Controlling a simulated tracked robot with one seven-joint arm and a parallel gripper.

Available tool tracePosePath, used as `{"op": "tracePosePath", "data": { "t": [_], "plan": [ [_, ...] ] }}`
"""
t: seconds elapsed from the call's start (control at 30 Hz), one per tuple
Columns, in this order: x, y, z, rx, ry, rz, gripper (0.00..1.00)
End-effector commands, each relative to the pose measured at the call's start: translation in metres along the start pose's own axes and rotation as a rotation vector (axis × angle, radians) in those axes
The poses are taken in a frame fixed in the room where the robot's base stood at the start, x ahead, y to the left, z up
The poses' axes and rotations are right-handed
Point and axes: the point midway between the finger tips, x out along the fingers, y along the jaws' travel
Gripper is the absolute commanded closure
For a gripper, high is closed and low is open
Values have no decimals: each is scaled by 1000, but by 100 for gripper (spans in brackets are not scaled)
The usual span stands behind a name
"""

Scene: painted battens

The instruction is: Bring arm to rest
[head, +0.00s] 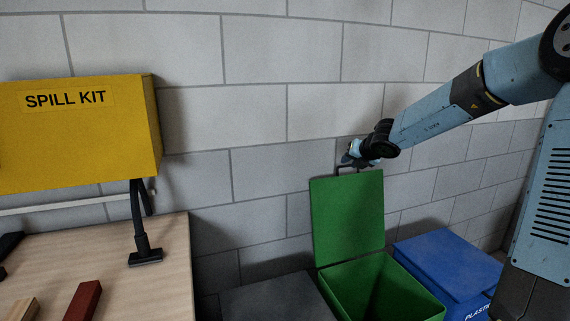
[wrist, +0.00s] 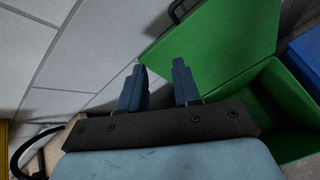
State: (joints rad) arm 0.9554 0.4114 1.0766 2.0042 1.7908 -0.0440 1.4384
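My blue arm reaches in from the right in the head view, in front of the block wall. My gripper (wrist: 158,82) shows in the wrist view with its two blue fingers apart and nothing between them. In the head view my gripper (head: 352,157) is small, near the top edge of the raised green lid (head: 347,217); its fingers are hard to make out there. In the wrist view the green lid (wrist: 222,40) lies beyond and to the right of the fingers. I cannot tell whether the gripper touches the lid.
A green bin (head: 425,294) stands open below its lid, beside a closed blue bin (head: 450,262) and a dark grey lid (head: 275,300). A wooden table (head: 165,270) at left holds a dark red batten (head: 84,299). A yellow spill kit box (head: 80,140) is above it.

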Motion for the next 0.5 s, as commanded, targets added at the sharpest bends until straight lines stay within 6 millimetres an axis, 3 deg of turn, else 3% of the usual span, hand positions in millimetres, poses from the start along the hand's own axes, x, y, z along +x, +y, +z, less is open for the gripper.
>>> {"op": "tracePosePath", "data": {
  "t": [0.03, 0.2, 0.5],
  "plan": [
    [-5, 15, -6, -135, -1, 6, 68],
    [-24, 50, -28, -573, 8, 37, 68],
    [-80, 96, -72, -1308, 54, 110, 68]
  ]
}}
